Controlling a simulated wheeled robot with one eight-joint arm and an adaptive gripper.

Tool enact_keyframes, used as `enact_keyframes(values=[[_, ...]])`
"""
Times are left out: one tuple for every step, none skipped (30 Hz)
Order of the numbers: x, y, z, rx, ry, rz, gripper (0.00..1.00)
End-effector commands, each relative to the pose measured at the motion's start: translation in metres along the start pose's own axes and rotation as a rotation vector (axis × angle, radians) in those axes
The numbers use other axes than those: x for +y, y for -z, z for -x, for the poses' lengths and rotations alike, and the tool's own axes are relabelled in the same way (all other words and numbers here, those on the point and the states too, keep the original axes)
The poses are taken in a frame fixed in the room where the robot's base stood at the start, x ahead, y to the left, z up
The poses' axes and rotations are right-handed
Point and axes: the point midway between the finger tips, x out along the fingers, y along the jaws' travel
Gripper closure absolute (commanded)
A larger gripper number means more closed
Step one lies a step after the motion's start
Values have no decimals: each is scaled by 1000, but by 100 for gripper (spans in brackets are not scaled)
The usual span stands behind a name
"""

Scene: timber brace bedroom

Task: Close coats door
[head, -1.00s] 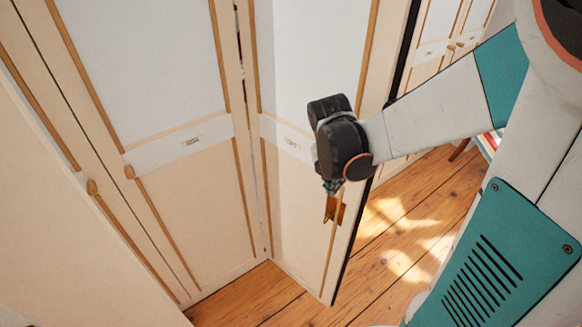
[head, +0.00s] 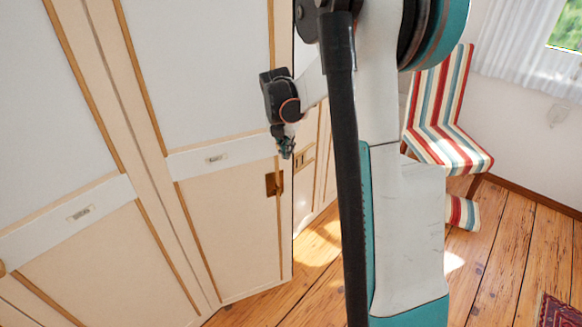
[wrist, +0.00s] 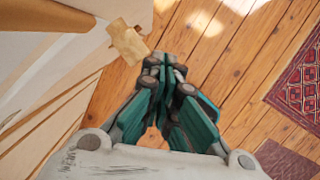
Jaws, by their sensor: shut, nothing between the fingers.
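A cream cupboard door (head: 225,235) with wood trim and a small label (head: 214,159), too small to read, stands slightly angled from the neighbouring panel. I take it to be the coats door. Its brown handle (head: 274,184) is near the free edge; in the wrist view a wooden handle (wrist: 128,42) shows just left of the fingertips. My gripper (head: 286,152) is by the door's free edge, above the handle in the head view. In the wrist view my gripper (wrist: 165,62) has its fingers together and empty, apart from the handle. Contact with the door cannot be told.
Another cream cupboard panel (head: 85,240) with a label is at left. A striped chair (head: 440,120) stands at right by the curtained window. A red patterned rug (head: 556,312) lies at lower right. Wooden floor (head: 500,240) is open between them.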

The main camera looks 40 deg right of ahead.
Motion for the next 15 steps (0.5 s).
enact_keyframes(values=[[11, -13, -4, 0, 0, 0, 100], [18, -20, -6, 0, 0, 0, 100], [26, -29, -8, 0, 0, 0, 100], [33, -35, -9, 0, 0, 1, 100], [39, -41, -11, 0, 0, 1, 100], [48, -49, -12, 0, 0, 1, 100], [54, -54, -14, 0, 0, 1, 100], [60, -59, -15, 0, -1, 2, 100], [69, -66, -16, 0, -1, 2, 100], [75, -70, -18, 0, -1, 2, 100], [81, -74, -18, 0, -1, 2, 100], [88, -80, -20, 1, 0, 2, 100], [94, -83, -21, 1, 0, 2, 100], [99, -87, -21, 1, 0, 2, 100], [105, -91, -22, 1, 0, 1, 100]])
